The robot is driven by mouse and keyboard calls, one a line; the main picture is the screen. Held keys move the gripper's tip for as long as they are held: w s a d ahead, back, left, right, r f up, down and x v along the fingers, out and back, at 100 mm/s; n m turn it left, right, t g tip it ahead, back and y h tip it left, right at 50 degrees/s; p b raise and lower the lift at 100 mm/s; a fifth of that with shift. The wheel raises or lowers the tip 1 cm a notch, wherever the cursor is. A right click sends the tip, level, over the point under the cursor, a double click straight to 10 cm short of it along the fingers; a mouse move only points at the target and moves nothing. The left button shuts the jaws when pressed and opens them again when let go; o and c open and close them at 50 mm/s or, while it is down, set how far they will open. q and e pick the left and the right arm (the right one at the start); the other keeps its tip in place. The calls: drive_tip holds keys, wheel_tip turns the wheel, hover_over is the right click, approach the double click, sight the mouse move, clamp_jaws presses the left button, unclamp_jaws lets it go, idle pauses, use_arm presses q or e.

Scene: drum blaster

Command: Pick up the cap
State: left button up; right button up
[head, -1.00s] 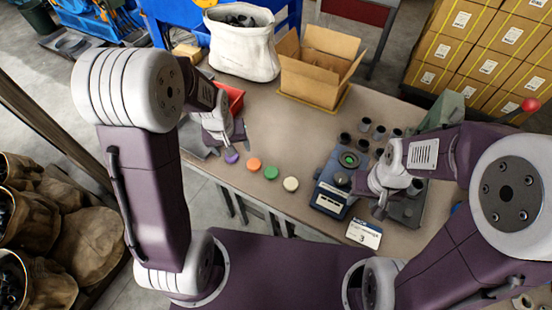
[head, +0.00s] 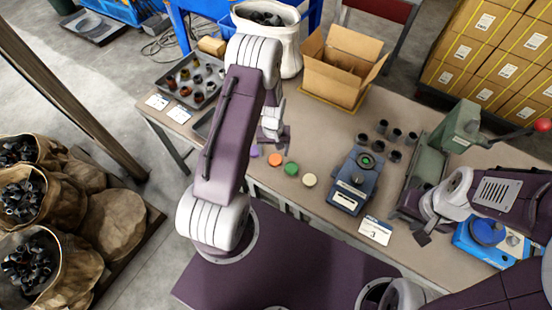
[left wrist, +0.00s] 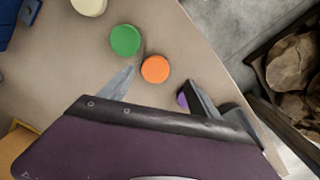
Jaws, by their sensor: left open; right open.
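Several round caps lie in a row on the table: purple (head: 255,151), orange (head: 276,160), green (head: 291,169) and cream (head: 309,179). My left gripper (head: 274,139) is just behind the purple and orange caps, open and empty. In the left wrist view, the orange cap (left wrist: 155,69) shows between the open fingertips (left wrist: 159,76); contact cannot be told. The green cap (left wrist: 125,40) is left of it, and the purple cap (left wrist: 182,100) is partly hidden by the right finger. My right gripper (head: 413,226) is open near the front right of the table, away from the caps.
A blue device (head: 354,181) with a green disc stands right of the caps, with dark cups (head: 394,135) behind. A card (head: 375,230) lies near the front edge. A cardboard box (head: 340,67) and white bin (head: 268,30) stand at the back. A green press (head: 459,128) stands right.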

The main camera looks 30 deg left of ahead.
sight(276, 159)
use_arm(q)
drive_tip(key=shift+w+d+f+p, duration=0.1)
drive_tip(key=shift+w+f+p, duration=0.05)
drive_tip(key=shift+f, duration=0.75)
drive_tip(key=shift+w+f+p, duration=0.2)
drive_tip(key=shift+f, duration=0.7)
drive_tip(key=shift+w+d+f+p, duration=0.1)
drive_tip(key=shift+w+f+p, duration=0.05)
drive_tip(key=shift+f, duration=0.75)
drive_tip(key=c, duration=1.4)
